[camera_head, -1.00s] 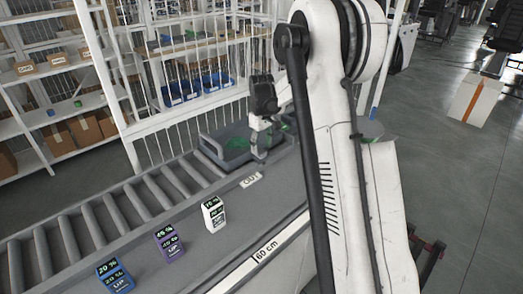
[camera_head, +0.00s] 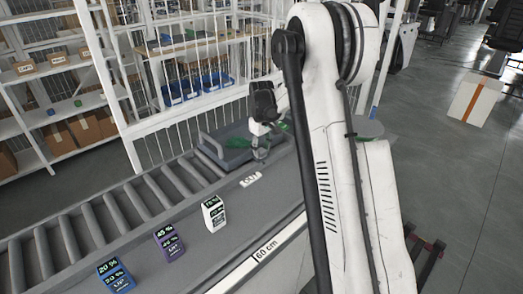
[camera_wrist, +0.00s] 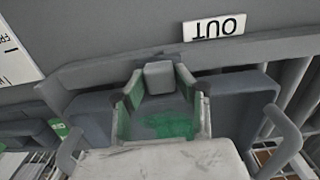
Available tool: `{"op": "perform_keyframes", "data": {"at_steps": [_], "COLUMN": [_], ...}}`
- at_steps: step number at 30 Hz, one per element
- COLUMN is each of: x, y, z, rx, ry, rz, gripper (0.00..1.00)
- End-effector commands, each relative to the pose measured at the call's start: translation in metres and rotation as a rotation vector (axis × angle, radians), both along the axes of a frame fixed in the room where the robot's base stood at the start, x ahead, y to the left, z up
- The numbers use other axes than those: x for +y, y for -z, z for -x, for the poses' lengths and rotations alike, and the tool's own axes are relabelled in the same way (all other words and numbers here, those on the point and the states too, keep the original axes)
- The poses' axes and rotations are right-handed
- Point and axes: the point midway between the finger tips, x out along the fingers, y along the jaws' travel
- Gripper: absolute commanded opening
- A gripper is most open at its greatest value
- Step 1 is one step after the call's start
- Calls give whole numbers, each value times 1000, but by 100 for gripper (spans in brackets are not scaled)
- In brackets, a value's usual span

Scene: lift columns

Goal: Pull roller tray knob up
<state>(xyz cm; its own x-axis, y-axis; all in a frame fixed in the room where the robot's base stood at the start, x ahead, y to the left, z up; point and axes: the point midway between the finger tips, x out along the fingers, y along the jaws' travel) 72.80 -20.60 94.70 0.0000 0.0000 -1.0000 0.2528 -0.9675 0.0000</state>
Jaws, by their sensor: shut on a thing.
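The roller tray (camera_head: 222,146) is a grey tray with side handles at the far end of the conveyor. It also shows in the wrist view (camera_wrist: 245,92). Its small grey block-shaped knob (camera_wrist: 159,77) sits at the tray's edge, near the OUT label. My gripper (camera_wrist: 160,92) has green-padded fingers on either side of the knob and is shut on it. In the head view my gripper (camera_head: 260,152) is at the tray's near right side, where the knob is too small or hidden to make out.
The OUT label (camera_head: 250,180) lies on the grey surface in front of the tray. Rollers (camera_head: 130,205) run to the left. White, purple and blue percentage blocks (camera_head: 168,243) stand along the front. A white wire fence (camera_head: 190,110) and shelves with blue bins are behind.

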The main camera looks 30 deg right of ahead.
Motion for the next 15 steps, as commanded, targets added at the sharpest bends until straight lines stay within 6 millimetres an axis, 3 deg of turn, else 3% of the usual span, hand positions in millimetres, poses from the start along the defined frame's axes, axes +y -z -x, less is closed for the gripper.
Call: {"op": "perform_keyframes", "data": {"at_steps": [15], "x": [0], "y": [-23], "z": [0], "rx": [-1], "ry": [0], "rz": [0], "gripper": [0]}}
